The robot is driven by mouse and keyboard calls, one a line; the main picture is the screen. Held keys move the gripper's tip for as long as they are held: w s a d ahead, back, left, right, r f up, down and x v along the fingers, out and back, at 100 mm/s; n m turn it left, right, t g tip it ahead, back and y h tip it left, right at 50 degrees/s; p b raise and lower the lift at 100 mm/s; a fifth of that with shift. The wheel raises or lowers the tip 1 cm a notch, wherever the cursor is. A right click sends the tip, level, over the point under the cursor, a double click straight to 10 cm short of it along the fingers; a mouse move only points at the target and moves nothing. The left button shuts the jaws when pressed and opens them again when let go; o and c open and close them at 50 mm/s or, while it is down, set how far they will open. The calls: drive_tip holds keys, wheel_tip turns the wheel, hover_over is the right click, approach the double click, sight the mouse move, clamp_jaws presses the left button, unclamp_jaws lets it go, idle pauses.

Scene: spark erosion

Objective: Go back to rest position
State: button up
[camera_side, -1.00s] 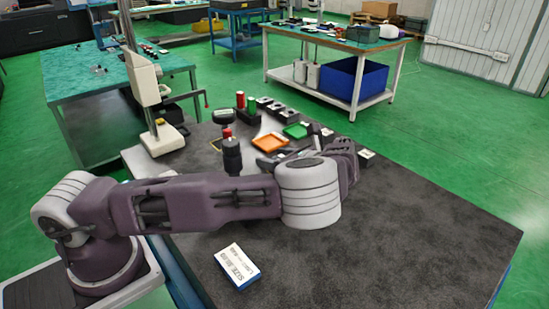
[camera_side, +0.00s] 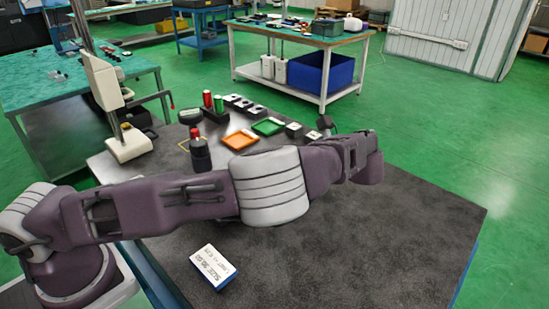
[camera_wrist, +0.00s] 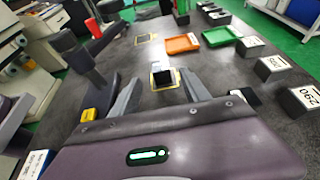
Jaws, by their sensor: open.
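My gripper shows in the wrist view (camera_wrist: 160,90) with its two fingers spread apart and nothing held between them. Beyond the fingertips, a small dark block (camera_wrist: 164,78) sits at a yellow-outlined square on the dark table. In the side view my arm reaches across the table from the left, its wrist raised at the right; the fingers are mostly hidden there. An orange tray (camera_side: 240,139) and a green tray (camera_side: 268,126) lie behind the arm. They also show in the wrist view, orange (camera_wrist: 182,43) and green (camera_wrist: 220,36).
A black cylinder with a red top (camera_side: 200,153) and a white stand (camera_side: 127,145) are at the table's back left. A labelled white-and-blue box (camera_side: 213,267) lies near the front. Several labelled blocks (camera_wrist: 271,67) stand at right in the wrist view. The table's right side (camera_side: 420,215) is clear.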

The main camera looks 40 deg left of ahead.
drive_tip(key=s+r+n+t+h, duration=0.1)
drive_tip(key=s+r+n+h, duration=0.6)
drive_tip(key=s, duration=0.4)
drive_tip(key=s+r+n+t+h, duration=0.2)
drive_tip(key=s+r+n+h, duration=0.55)
drive_tip(key=s, duration=0.35)
drive_tip(key=s+d+n+t+y, duration=0.1)
drive_tip(key=s+n+t, duration=0.1)
drive_tip(key=s, duration=0.5)
drive_tip(key=shift+s+f+n+t, duration=0.2)
drive_tip(key=shift+n+t, duration=0.1)
drive_tip(key=shift+n, duration=0.45)
drive_tip(key=shift+r, duration=0.1)
drive_tip(key=shift+c, duration=0.4)
